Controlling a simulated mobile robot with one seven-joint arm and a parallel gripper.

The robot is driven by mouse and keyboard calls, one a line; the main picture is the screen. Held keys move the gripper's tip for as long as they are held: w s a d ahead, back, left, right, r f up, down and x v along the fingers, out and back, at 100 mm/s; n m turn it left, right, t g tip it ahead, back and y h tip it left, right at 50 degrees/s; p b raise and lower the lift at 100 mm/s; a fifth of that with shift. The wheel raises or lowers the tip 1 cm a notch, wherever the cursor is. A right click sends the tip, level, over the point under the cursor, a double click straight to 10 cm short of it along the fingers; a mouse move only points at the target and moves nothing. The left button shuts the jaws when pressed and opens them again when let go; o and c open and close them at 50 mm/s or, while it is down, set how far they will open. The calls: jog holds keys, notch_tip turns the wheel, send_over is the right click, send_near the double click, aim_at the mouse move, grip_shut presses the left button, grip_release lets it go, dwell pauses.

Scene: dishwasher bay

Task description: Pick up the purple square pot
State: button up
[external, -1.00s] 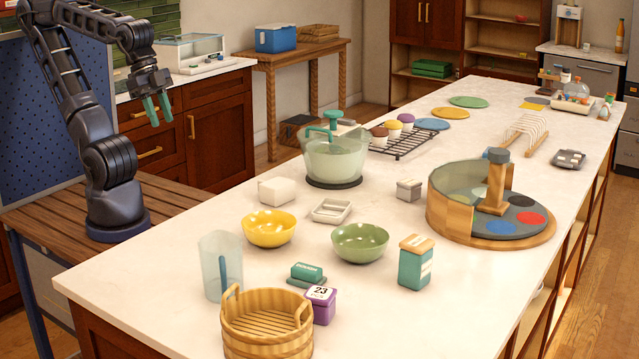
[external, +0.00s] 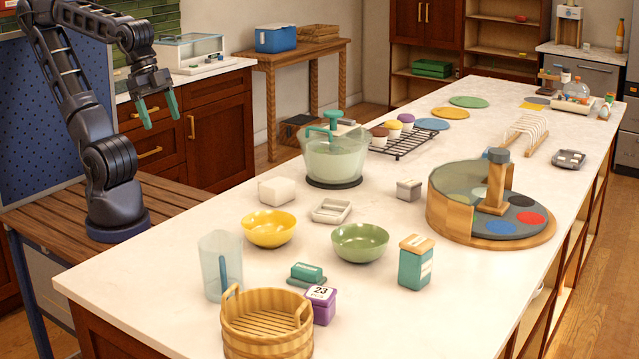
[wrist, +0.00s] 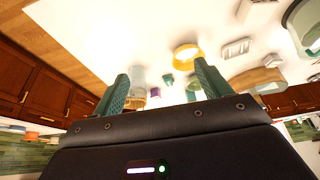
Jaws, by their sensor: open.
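The purple square pot (external: 320,307) stands upright at the near end of the white counter (external: 440,155), close to the right side of a wooden slatted tub (external: 267,327). Its white label reads 23. My gripper (external: 162,122) is raised at the upper left, above and left of the counter and well away from the pot. Its green fingers are spread and nothing is between them. The fingers also show in the wrist view (wrist: 161,72). There, a small purple shape (wrist: 155,92) is visible between them, probably the pot.
A teal butter dish (external: 306,272) and a clear jug (external: 221,267) stand near the pot. A teal canister (external: 416,264), a green bowl (external: 360,243) and a yellow bowl (external: 268,229) are farther back. Bare counter lies between the pot and the canister.

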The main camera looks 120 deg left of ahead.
jog(key=w+d+r+m+g, duration=0.1)
jog(key=w+r+m, duration=0.1)
jog(key=w, duration=0.5)
jog(key=w+d+r+m, duration=0.1)
jog(key=w+m, duration=0.1)
jog(key=w, duration=0.4)
jog(key=m+g+h, duration=0.3)
jog(key=m, duration=0.8)
send_over(320, 292)
jog(key=s+a, duration=0.2)
jog(key=f, duration=1.9)
jog(key=shift+w, duration=0.2)
jog(key=shift+w+d+f, duration=0.1)
jog(key=shift+w+f, duration=0.15)
jog(key=shift+f, duration=0.15)
jog(key=x, duration=0.5)
jog(key=shift+d, duration=0.1)
jog(key=shift+w+x, duration=0.2)
jog(key=shift+x, duration=1.15)
jog(key=shift+w+x, duration=0.25)
jog(key=shift+x, duration=1.05)
jog(key=c, duration=1.2)
